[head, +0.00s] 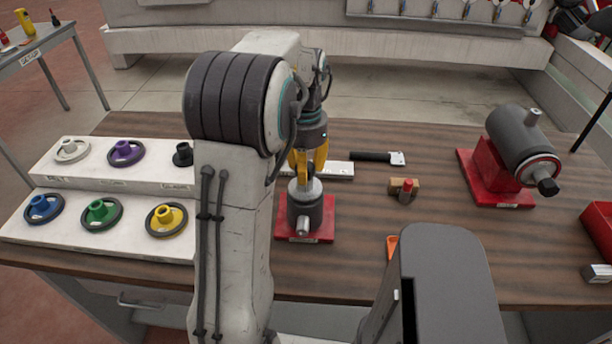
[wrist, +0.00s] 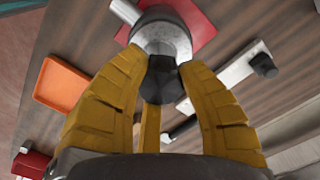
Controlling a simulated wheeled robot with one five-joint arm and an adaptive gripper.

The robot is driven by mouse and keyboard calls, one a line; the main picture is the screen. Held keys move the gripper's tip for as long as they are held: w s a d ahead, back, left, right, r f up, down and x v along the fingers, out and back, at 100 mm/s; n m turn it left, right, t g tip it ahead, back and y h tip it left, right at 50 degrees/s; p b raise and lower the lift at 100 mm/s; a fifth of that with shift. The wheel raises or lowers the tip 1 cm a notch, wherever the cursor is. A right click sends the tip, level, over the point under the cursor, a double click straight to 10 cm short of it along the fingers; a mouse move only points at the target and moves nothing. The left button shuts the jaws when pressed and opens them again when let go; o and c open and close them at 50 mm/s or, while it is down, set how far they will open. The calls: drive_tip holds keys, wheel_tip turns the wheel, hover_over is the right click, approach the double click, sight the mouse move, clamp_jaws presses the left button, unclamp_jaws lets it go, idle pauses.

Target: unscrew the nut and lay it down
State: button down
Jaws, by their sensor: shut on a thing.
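The nut (wrist: 161,84) is a dark, faceted piece held between the yellow fingers of my gripper (wrist: 162,72) in the wrist view. It lies in line with the top of a grey metal fitting (wrist: 165,38); I cannot tell whether it is still threaded on. In the head view my gripper (head: 308,168) points down over this fitting, a dark upright cylinder (head: 306,212) with a light cap and side stub on a red base plate (head: 286,229). The nut is hard to make out there.
An orange tray (wrist: 62,84) lies on the bench, partly hidden in the head view (head: 391,246). A white bar (head: 340,170) lies behind the fitting. Colored handwheels stand on white steps (head: 70,232) at left. A grey motor-like unit (head: 520,140) stands at right.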

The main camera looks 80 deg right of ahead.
drive_tip(key=n, duration=0.5)
drive_tip(key=shift+n+p, duration=0.3)
drive_tip(key=shift+n, duration=0.1)
drive_tip(key=n, duration=0.4)
drive_tip(key=shift+n, duration=0.4)
drive_tip(key=n, duration=0.4)
drive_tip(key=shift+p, duration=0.4)
drive_tip(key=n, duration=0.5)
drive_tip(key=shift+n, duration=0.4)
drive_tip(key=c, duration=0.8)
unclamp_jaws()
drive_tip(key=shift+c, duration=0.2)
